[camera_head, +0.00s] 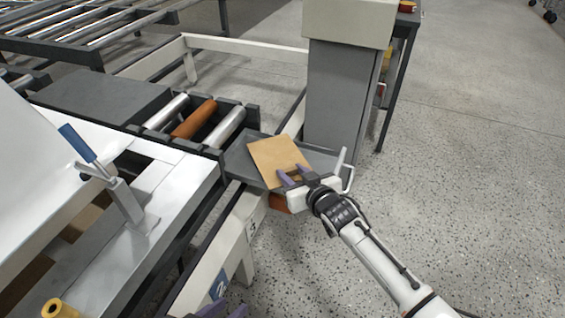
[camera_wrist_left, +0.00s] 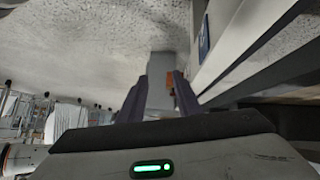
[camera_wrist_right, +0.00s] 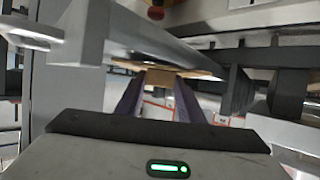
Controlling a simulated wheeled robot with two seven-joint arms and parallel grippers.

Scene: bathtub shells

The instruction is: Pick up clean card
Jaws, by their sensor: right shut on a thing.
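The clean card (camera_head: 275,157) is a flat tan sheet at the grey tray (camera_head: 238,165) on the end of the roller line. In the right wrist view the card (camera_wrist_right: 160,76) shows nearly edge-on, between and beyond the purple fingers. My right gripper (camera_head: 291,174) is shut on the near edge of the card. I cannot tell whether the card's far side touches the tray. My left gripper (camera_head: 226,311) shows only its purple fingertips at the bottom edge of the head view. In the left wrist view it (camera_wrist_left: 160,90) is open and empty.
A grey post with a cream top (camera_head: 345,80) stands just behind the tray. A bent light handle (camera_head: 346,170) rises beside my right gripper. Rollers (camera_head: 195,118) lie left of the tray, and a white machine with a blue-handled lever (camera_head: 78,142) stands further left. Open floor lies right.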

